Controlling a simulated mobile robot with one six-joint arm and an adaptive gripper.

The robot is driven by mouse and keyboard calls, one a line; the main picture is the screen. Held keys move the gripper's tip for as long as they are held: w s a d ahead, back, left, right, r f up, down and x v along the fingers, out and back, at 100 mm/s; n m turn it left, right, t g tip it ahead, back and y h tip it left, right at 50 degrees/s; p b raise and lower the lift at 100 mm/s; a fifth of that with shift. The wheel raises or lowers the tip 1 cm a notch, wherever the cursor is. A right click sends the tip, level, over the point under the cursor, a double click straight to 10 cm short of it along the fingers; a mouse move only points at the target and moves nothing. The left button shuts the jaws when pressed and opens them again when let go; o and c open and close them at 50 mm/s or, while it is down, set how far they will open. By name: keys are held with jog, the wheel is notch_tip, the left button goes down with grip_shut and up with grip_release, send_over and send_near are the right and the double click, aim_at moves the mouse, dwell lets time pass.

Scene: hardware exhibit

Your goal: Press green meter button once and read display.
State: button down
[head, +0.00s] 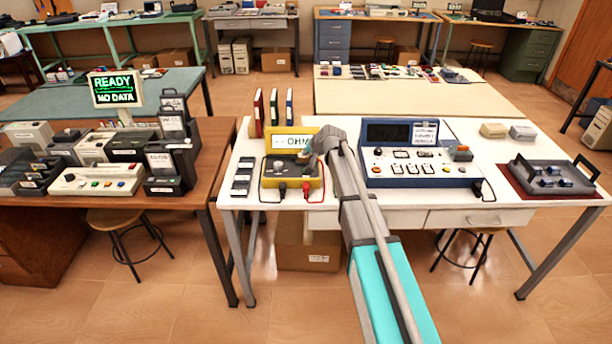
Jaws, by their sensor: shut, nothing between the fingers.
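The yellow meter (266,181) stands on the white table, left of its middle. Its raised display (292,142) reads "-- OHM" in dark letters on a pale screen. A dark knob (278,165) shows on its grey face, and black and red leads plug into its front. My gripper (305,158) is shut and empty over the right part of the meter's face, pointing down and left. I cannot tell whether it touches the meter. The green button is not clearly visible; my gripper and wrist cover that part of the face.
A blue bench instrument (420,181) stands right of my arm. A grey tray (548,181) sits at the right. The brown table (190,208) holds several devices and a "READY NO DATA" screen (115,89).

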jog(key=shift+f+b, duration=2.35)
jog(key=shift+f, duration=0.35)
jog(key=shift+f+b, duration=0.9)
dwell(0.6)
jog(key=shift+r, duration=0.1)
jog(key=shift+r+p, duration=0.85)
jog(key=shift+p, duration=0.1)
notch_tip(320, 180, up, 5)
jog(key=p, duration=0.5)
dwell(0.4)
dwell(0.7)
